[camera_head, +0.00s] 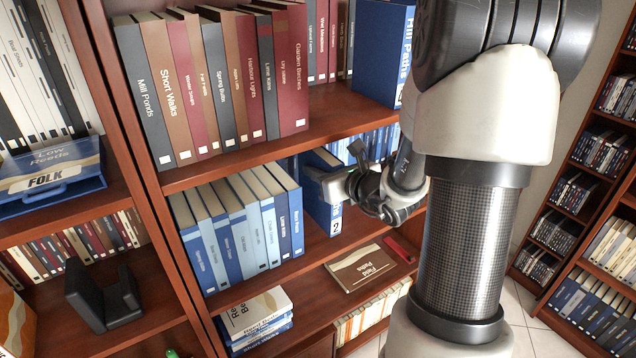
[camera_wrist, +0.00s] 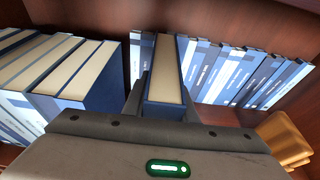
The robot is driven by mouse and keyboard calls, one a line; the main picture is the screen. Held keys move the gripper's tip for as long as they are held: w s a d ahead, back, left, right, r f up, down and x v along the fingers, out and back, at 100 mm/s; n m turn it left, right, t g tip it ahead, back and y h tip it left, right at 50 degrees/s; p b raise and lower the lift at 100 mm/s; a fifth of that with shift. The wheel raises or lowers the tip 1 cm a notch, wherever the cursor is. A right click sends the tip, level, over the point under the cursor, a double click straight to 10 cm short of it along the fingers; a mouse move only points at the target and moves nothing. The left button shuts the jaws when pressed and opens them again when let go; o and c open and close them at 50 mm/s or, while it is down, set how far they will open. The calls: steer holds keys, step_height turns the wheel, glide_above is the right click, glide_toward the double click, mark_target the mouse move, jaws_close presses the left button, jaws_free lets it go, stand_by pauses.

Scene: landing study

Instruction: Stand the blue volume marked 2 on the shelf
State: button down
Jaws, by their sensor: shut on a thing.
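The blue volume marked 2 (camera_head: 322,212) is upright in the head view, its spine with the white 2 label facing out, in the middle shelf bay. My gripper (camera_head: 332,186) is shut on it from the front, at about its upper half. In the wrist view the volume (camera_wrist: 167,68) stands between my two fingers (camera_wrist: 165,104), its pale page edges showing on top. The shelf (camera_head: 310,256) lies under it; I cannot tell whether its base touches the board. A row of blue and white books (camera_head: 235,228) stands to its left, with a gap between.
More blue books (camera_wrist: 235,72) stand behind the volume. A shelf of upright books (camera_head: 215,85) is above. An upright blue volume (camera_head: 380,50) stands at the upper right.

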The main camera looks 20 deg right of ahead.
steer(key=f, duration=0.1)
steer(key=f+b, duration=0.1)
steer(key=f, duration=0.1)
steer(key=shift+w+a, duration=0.15)
steer(key=shift+w, duration=0.05)
steer(key=shift+f, duration=0.1)
steer(key=shift+f, duration=0.15)
steer(key=c, duration=1.4)
jaws_free()
steer(key=shift+c, duration=0.2)
